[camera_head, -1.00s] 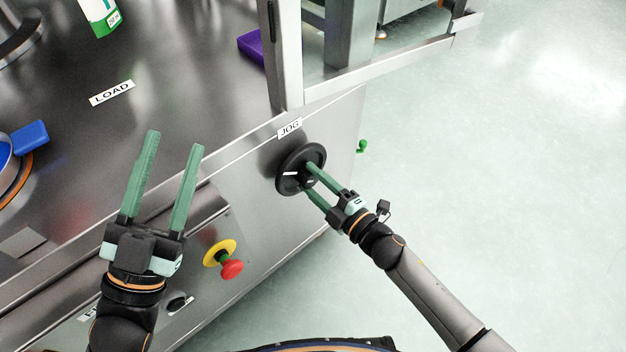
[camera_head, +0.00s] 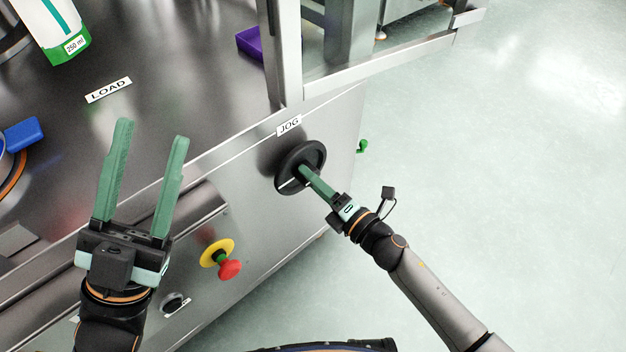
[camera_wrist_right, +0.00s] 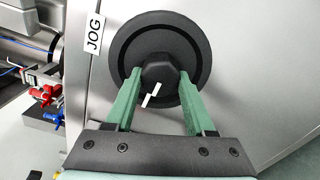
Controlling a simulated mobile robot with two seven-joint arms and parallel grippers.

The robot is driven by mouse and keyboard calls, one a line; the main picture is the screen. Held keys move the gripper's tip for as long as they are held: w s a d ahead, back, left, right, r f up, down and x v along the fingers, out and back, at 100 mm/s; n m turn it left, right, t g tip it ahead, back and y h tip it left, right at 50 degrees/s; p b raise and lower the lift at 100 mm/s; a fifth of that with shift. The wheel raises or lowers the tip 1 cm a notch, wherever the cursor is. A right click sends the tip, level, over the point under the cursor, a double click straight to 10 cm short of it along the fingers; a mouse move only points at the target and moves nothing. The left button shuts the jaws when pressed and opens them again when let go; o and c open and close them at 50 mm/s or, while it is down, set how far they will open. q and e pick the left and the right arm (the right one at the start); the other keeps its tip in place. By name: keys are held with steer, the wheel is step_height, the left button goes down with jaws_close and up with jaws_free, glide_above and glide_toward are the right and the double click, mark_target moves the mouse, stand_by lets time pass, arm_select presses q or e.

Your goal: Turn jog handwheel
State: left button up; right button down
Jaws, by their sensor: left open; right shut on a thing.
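The black jog handwheel (camera_head: 293,157) is mounted on the steel front panel, just below the JOG label (camera_head: 289,126). In the right wrist view the handwheel (camera_wrist_right: 124,48) faces me, with a black hub (camera_wrist_right: 160,74) at its middle and white marks near the hub. My right gripper (camera_head: 303,171) is at the wheel, its green fingers on either side of the hub and shut on it; the fingers also show in the right wrist view (camera_wrist_right: 157,88). My left gripper (camera_head: 153,130) is open and empty, above the machine's front edge.
Open floor lies to the right.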

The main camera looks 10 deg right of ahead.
stand_by(0.4)
steer(key=shift+c, duration=1.2)
jaws_free()
arm_select(q)
steer(key=shift+w+a+f+n+y+p, duration=0.1)
steer(key=shift+w+f+n+y+p, duration=0.2)
steer(key=shift+w+n+y+p, duration=0.3)
arm_select(e)
steer(key=v, duration=1.2)
steer(key=shift+s+d, duration=0.15)
steer(key=shift+s, duration=0.1)
arm_select(q)
steer(key=shift+s, duration=0.1)
